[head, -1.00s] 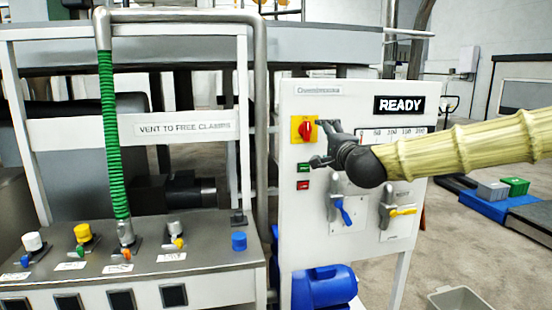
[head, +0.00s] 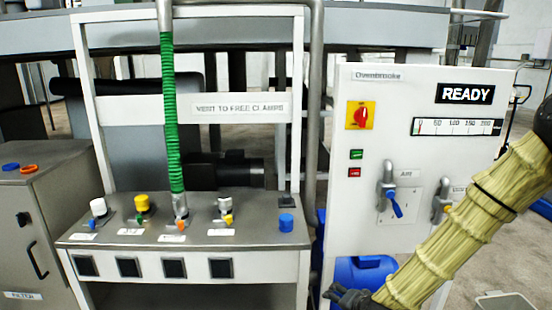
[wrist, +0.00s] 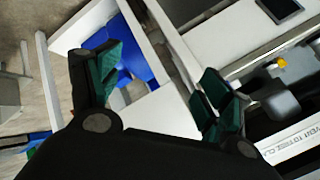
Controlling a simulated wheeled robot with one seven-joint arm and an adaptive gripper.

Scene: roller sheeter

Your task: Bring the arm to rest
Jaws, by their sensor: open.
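My arm in its pale ribbed sleeve (head: 455,225) comes in from the right side of the head view and slopes down to the left. My gripper (head: 345,299) is at the bottom edge of that view, partly cut off, below and in front of the control panel (head: 340,190). In the wrist view my gripper (wrist: 155,85) has its green-padded fingers wide apart with nothing between them. The panel's red rotary switch (head: 362,115) on its yellow plate is well above the gripper, and the display reads READY.
A grey valve bench (head: 130,233) with coloured knobs and a green hose (head: 169,110) stands to the left. A blue motor-like body (head: 360,274) sits under the panel, near my gripper. Blue-handled (head: 397,210) and yellow-handled levers are on the panel, the latter partly behind my arm.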

